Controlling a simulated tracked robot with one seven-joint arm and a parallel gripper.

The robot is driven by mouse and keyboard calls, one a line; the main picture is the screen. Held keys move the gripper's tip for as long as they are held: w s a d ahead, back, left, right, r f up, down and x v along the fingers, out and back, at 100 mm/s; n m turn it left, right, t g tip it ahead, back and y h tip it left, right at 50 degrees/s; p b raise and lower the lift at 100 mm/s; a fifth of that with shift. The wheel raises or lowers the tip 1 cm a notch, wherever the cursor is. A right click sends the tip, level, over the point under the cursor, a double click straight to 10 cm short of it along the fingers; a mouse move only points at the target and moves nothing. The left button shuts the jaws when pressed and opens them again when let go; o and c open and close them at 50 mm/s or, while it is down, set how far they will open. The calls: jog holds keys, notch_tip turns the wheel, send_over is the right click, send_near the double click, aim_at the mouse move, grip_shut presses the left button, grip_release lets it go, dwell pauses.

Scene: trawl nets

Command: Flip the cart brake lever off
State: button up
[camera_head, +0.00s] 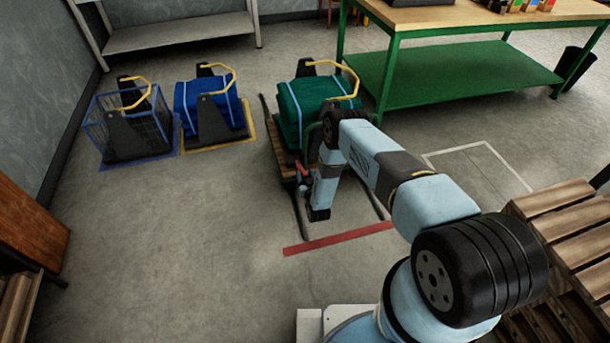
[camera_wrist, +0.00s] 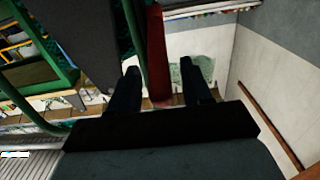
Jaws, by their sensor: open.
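The cart (camera_head: 284,160) has a wooden deck and carries a green bundle (camera_head: 308,100) with pale blue straps, in the middle of the head view. A red lever (camera_head: 302,172) shows at its near end, beside my wrist; I take it for the brake lever. In the wrist view the red lever (camera_wrist: 157,45) stands nearly upright between the two dark fingers of my gripper (camera_wrist: 160,66). The fingers are spread, with visible gaps on both sides of the lever at their tips. The lever's lower end is close to the gripper's palm. In the head view my arm hides part of the cart's near end.
Dark rails (camera_head: 300,215) run along the cart towards a red floor stripe (camera_head: 335,238). A blue bundle (camera_head: 215,105) and a wire basket (camera_head: 130,120) stand at the left. A green workbench (camera_head: 450,80) is behind; wooden pallets (camera_head: 560,230) are at right.

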grip_shut()
dwell(0.5)
